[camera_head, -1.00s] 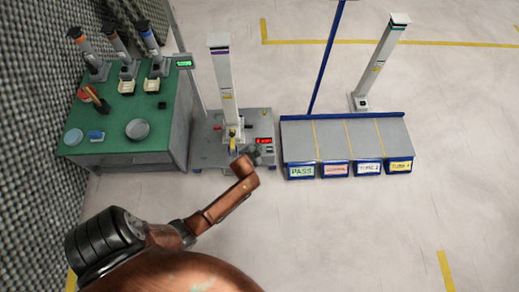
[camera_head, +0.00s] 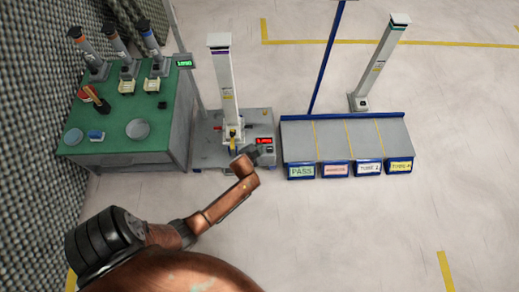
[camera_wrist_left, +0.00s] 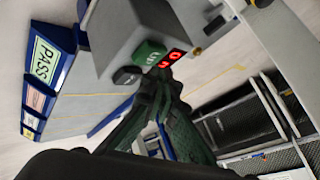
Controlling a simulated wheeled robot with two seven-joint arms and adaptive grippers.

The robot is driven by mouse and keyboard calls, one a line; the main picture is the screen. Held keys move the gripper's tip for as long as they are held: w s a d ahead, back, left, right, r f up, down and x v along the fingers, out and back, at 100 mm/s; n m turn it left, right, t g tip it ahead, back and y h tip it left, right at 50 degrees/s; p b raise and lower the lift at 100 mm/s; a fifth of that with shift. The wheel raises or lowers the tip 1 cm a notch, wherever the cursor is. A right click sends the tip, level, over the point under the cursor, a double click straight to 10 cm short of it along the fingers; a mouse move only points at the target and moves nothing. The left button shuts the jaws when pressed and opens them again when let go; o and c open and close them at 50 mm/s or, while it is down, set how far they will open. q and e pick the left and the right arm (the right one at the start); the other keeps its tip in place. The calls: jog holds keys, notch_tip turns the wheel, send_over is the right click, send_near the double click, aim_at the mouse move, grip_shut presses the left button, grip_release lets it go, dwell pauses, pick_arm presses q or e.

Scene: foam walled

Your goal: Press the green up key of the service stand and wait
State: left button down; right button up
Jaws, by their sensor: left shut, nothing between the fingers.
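The service stand is a grey base (camera_head: 207,152) with a tall white column (camera_head: 229,95). It has a lit red display (camera_head: 264,140) on its front right. In the left wrist view, the green up key (camera_wrist_left: 150,52) sits on a grey box beside the red display (camera_wrist_left: 171,58), with a black key (camera_wrist_left: 127,75) next to it. My left gripper (camera_head: 257,150) is shut and empty at the keys. In the left wrist view its dark fingertips (camera_wrist_left: 156,80) are right at the green key's lower edge; whether they touch it I cannot tell. My right gripper is out of view.
A green-topped table (camera_head: 110,140) with several instruments stands to the left. A grey sorting bench (camera_head: 300,140) with several labelled blue-edged bins stands to the right, a second white column (camera_head: 380,60) behind it. The floor in front is clear.

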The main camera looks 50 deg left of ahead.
pick_arm(q)
jog(key=shift+f, duration=0.35)
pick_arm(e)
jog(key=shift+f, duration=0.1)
